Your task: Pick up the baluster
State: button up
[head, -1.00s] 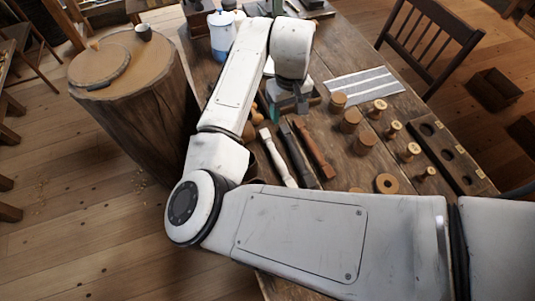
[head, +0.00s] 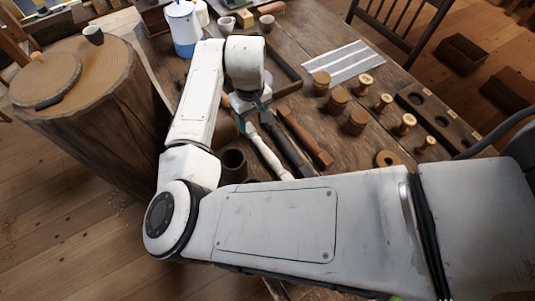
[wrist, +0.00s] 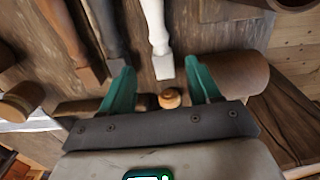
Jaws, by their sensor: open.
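Three long turned pieces lie side by side on the table: a white one (head: 268,153), a dark grey one (head: 290,150) and a reddish-brown one (head: 306,138). Any could be the baluster; the frames do not say which. The wrist view also shows the white piece (wrist: 157,38), the dark piece (wrist: 108,30) and the brown piece (wrist: 66,35). My gripper (wrist: 158,66) is open, with green fingers. The near end of the white piece shows between its fingertips, not clasped. In the head view my gripper (head: 245,112) is partly hidden by my arm.
A small round wooden knob (wrist: 170,98) shows between the fingers. A dark cup (head: 234,164) stands left of the white piece. Several wooden spools (head: 338,99) and a holed board (head: 437,118) are at right. A white striped mat (head: 343,64) lies behind.

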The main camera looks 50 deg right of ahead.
aim_at(253, 132)
jog(key=shift+w+a+f, duration=0.1)
jog(key=shift+w+f, duration=0.05)
jog(key=shift+f, duration=3)
jog(key=c, duration=1.1)
jog(key=shift+r, duration=0.1)
